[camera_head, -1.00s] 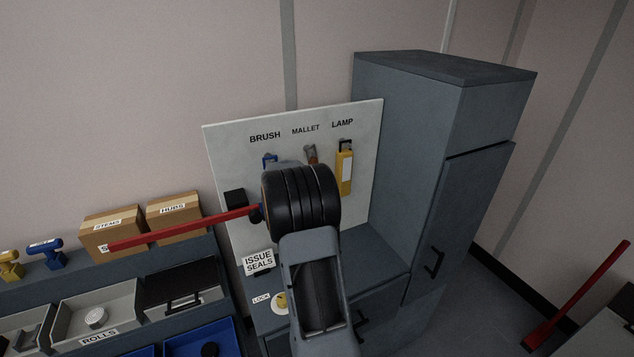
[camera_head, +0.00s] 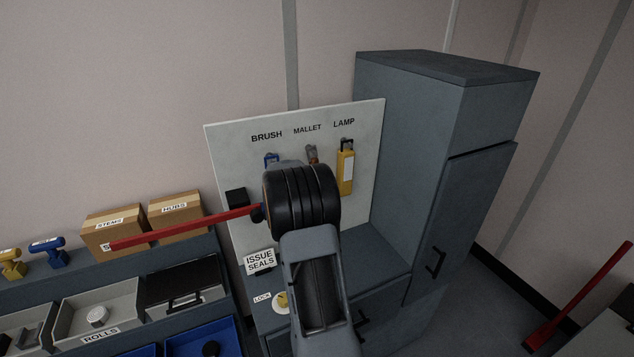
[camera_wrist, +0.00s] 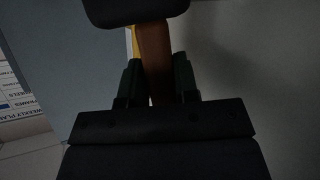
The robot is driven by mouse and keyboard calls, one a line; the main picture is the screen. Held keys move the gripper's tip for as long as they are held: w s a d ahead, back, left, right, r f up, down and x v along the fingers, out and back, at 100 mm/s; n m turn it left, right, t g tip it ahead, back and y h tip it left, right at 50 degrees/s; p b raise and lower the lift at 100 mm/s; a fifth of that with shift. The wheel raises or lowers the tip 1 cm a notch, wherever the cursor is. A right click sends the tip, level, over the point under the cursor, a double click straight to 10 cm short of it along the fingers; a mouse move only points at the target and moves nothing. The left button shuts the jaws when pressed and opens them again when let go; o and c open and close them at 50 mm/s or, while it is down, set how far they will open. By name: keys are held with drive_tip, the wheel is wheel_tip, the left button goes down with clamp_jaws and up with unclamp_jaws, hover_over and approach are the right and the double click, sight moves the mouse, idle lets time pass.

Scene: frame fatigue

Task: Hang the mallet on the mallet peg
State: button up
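In the wrist view my gripper (camera_wrist: 158,85) has its two dark green fingers on either side of the mallet's brown handle (camera_wrist: 154,50), closed against it. The mallet's dark head (camera_wrist: 135,8) is at the top edge of that view, partly cut off. In the head view my arm covers the gripper, in front of the white tool board (camera_head: 228,160). Under the MALLET label (camera_head: 307,129) a small brown and grey piece (camera_head: 312,154) shows above my arm. I cannot tell whether it is mallet or peg, or whether they touch.
A yellow lamp (camera_head: 345,172) hangs right of the mallet place. A blue piece (camera_head: 270,160) shows under BRUSH at the left. A tall grey cabinet (camera_head: 410,130) stands right of the board.

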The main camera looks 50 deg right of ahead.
drive_tip(key=o, duration=0.5)
drive_tip(key=shift+v, duration=4.05)
